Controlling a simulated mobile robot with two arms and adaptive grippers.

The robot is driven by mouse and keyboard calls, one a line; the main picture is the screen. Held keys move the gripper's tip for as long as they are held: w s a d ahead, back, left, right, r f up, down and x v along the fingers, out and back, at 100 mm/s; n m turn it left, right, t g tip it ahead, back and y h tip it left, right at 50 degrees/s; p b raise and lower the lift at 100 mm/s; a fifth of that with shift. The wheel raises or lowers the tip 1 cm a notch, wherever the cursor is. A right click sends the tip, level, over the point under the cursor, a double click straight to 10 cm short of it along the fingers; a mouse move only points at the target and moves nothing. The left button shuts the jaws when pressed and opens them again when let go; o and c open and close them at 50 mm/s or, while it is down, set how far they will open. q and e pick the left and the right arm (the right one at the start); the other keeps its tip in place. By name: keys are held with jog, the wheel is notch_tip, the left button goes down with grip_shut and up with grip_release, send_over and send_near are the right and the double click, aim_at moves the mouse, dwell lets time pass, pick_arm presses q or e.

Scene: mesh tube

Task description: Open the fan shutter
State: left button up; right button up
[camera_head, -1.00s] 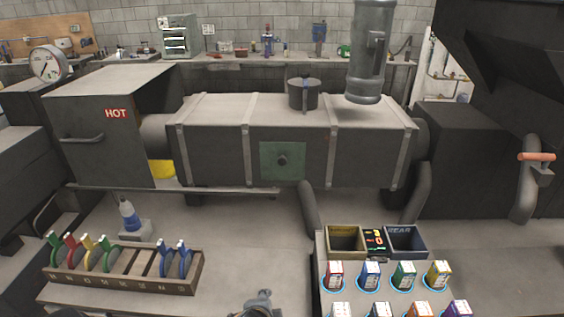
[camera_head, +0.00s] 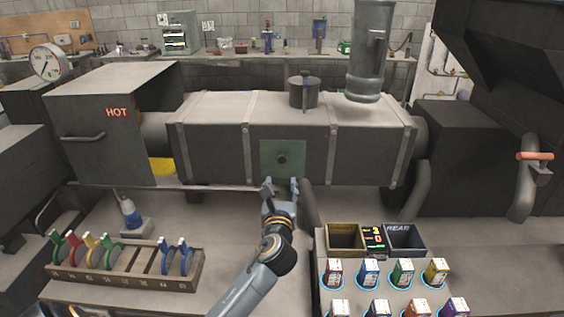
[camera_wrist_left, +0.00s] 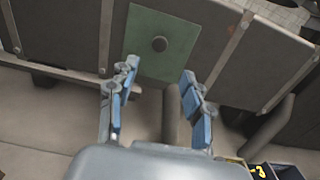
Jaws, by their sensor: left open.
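I take the plate for the fan shutter, but cannot be sure. My right gripper is not in view.
A rack (camera_head: 125,270) of coloured-handled tools stands at the lower left. At the lower right a bench holds small boxes (camera_head: 333,272) and open bins (camera_head: 405,238). A pipe (camera_head: 309,200) runs down right of my gripper. A HOT cabinet (camera_head: 105,135) stands left.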

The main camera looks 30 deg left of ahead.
aim_at(282, 161)
pick_arm(q)
jog(key=p+x, duration=0.1)
jog(key=x, duration=1)
jog(key=shift+w+a, duration=0.25)
grip_shut()
